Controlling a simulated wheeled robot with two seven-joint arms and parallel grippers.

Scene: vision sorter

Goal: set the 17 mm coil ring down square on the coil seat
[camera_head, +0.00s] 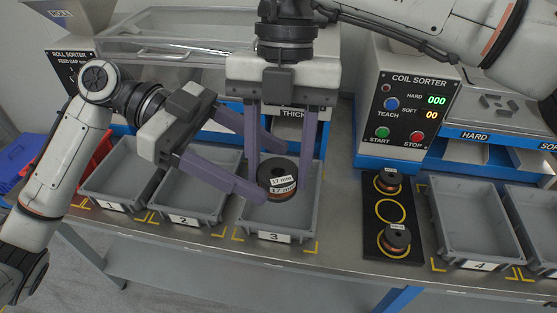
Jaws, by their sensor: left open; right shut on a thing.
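The 17 mm coil ring (279,190), dark with a copper-coloured band and white "17 mm" labels, is over bin 3. My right gripper (278,170) reaches down from above and is shut on it. My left gripper (270,174) comes in from the left, open, with its fingers close beside the ring; whether they touch it I cannot tell. A black strip (409,214) in front of the coil sorter bears yellow circles. The middle circle (390,211) is empty; dark coils sit at the back circle (389,179) and the front circle (396,239).
Grey bin 3 (273,238) is below the grippers, with bin 2 (184,221) and bin 1 (112,206) to its left. Bin 4 (478,265) is right of the strip. The coil sorter (414,105) stands behind the strip. Bare table shows between bin 3 and the strip.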

